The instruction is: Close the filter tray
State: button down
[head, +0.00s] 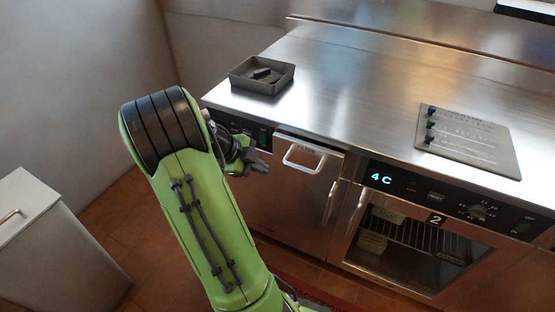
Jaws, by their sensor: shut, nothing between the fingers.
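The filter tray front (325,163) is a steel panel with a pale loop handle (303,160), set under the counter's front edge. A small dark label sits near its top. I cannot tell how far the tray stands out from the cabinet. My gripper (264,163) is shut and empty, just left of the handle and apart from it in the picture. My green arm hides part of the cabinet's left side.
The steel counter (350,85) holds a dark square tray (262,88) with dark pieces in it and a grey panel (468,140) with knobs. A glass-door fridge (410,240) showing 4C stands right. A steel bin (50,245) stands left.

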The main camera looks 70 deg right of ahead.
jog(key=s+d+f+b, duration=0.2)
jog(key=s+d+f, duration=0.2)
jog(key=d+f, duration=0.3)
jog(key=shift+s+d, duration=0.3)
jog(key=shift+d, duration=0.2)
